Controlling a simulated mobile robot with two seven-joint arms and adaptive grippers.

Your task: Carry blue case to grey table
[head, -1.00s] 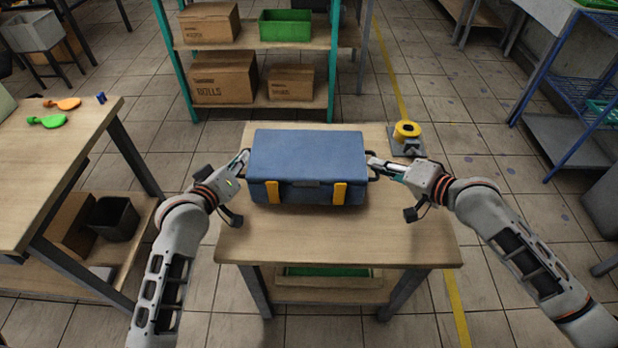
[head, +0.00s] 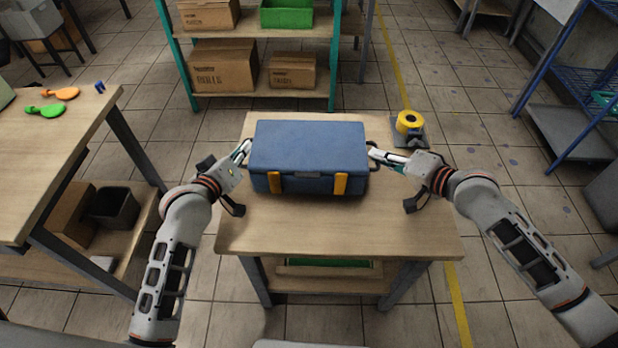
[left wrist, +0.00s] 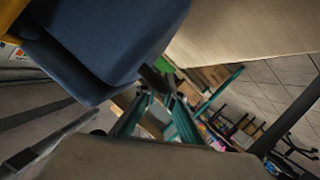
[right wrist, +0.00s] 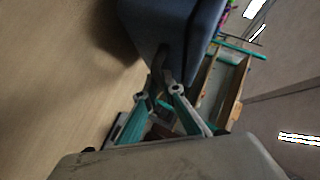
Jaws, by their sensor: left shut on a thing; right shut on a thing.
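The blue case (head: 307,150), with two yellow latches, is over the wooden table (head: 340,225). I cannot tell if it touches the tabletop. My left gripper (head: 246,150) is shut on the dark handle at the case's left end. My right gripper (head: 374,154) is shut on the dark handle at its right end. The case also shows in the left wrist view (left wrist: 110,38) and the right wrist view (right wrist: 158,22), where the right handle (right wrist: 166,66) sits between the fingertips. I cannot clearly identify a grey table.
A shelf (head: 255,102) with cardboard boxes and a green bin is behind the table. A yellow tape roll (head: 409,121) is at the back right. A blue rack (head: 575,100) stands far right, with open floor before it.

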